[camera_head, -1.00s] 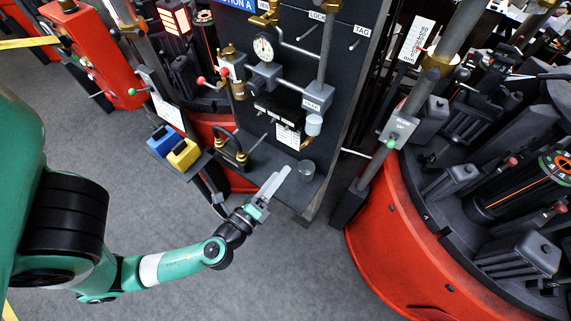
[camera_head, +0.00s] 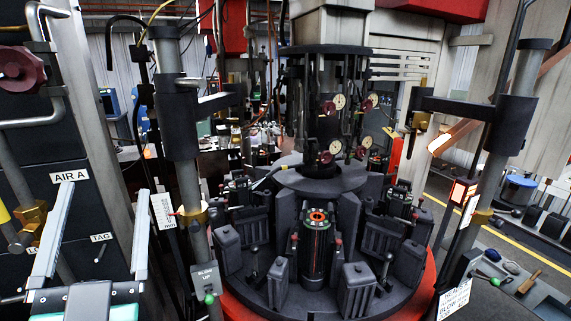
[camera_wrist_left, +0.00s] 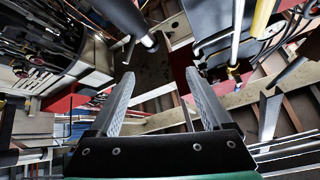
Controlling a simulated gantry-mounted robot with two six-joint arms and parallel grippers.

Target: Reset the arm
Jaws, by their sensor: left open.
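My left gripper (camera_head: 101,232) is at the lower left of the head view, its two long grey fingers pointing up and spread wide apart. Nothing is between the fingers. In the left wrist view the open fingers (camera_wrist_left: 157,98) point away from the camera, with only background structure beyond them. The gripper stands in front of the dark panel labelled AIR A (camera_head: 60,150), and I cannot tell how far from it. My right gripper is not in view.
The rotary machine's round table (camera_head: 315,301), with dark moulds and a black cylinder (camera_head: 316,250), fills the middle. Grey posts (camera_head: 186,165) flank it left and right. A side table (camera_head: 520,275) with tools is at the lower right, beside open floor.

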